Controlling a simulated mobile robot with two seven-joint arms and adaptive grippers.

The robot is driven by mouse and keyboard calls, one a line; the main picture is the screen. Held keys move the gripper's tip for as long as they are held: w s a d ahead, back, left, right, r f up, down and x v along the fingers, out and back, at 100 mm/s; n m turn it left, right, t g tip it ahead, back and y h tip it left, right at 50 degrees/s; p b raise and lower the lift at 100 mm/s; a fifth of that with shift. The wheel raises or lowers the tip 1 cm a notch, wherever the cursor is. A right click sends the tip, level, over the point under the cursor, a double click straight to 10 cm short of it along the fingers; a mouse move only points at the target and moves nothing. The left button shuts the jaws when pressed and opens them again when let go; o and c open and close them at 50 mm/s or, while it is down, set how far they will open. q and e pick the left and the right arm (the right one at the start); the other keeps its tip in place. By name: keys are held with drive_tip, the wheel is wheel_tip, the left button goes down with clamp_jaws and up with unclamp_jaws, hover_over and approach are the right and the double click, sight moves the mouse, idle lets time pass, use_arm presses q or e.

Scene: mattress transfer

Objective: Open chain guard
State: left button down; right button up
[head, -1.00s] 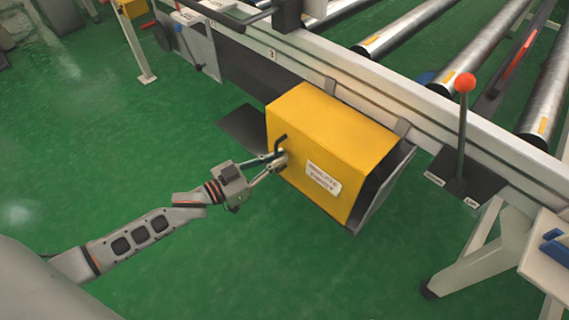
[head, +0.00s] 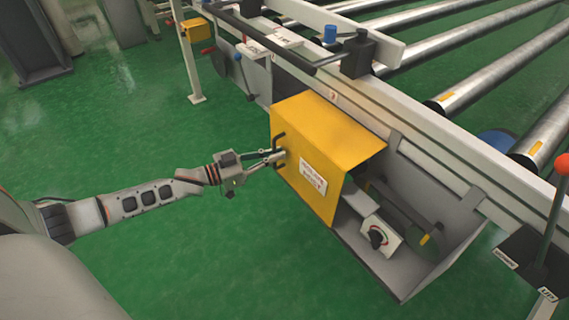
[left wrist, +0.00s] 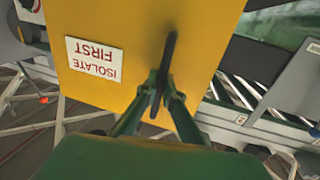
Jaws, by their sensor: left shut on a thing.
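The yellow chain guard (head: 310,185) is a box-shaped cover on the side of the conveyor frame. It is slid to the left, and the right part of the grey housing (head: 405,275) behind it is uncovered. A dark handle stands on the guard's left part; it also shows in the left wrist view (left wrist: 168,65). My left gripper (head: 279,156) is shut on this handle. In the left wrist view the fingers (left wrist: 157,98) meet around it, next to the "ISOLATE FIRST" label (left wrist: 94,59). My right gripper is not in view.
A black knob on a white plate (head: 378,238) and a dark wheel (head: 415,230) show inside the housing. A lever with an orange ball (head: 563,163) stands at the right. Metal rollers (head: 480,85) lie behind the frame. Green floor is clear in front.

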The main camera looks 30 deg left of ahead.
use_arm(q)
drive_tip(key=shift+w+a, duration=0.2)
drive_tip(key=shift+a, duration=0.4)
drive_tip(key=shift+w+a, duration=0.15)
drive_tip(key=shift+a, duration=0.4)
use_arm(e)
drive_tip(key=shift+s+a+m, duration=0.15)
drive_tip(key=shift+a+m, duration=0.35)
use_arm(q)
drive_tip(key=c, duration=2.5)
unclamp_jaws()
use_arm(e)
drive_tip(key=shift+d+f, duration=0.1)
use_arm(q)
drive_tip(key=v, duration=1.2)
drive_tip(key=shift+f, duration=0.1)
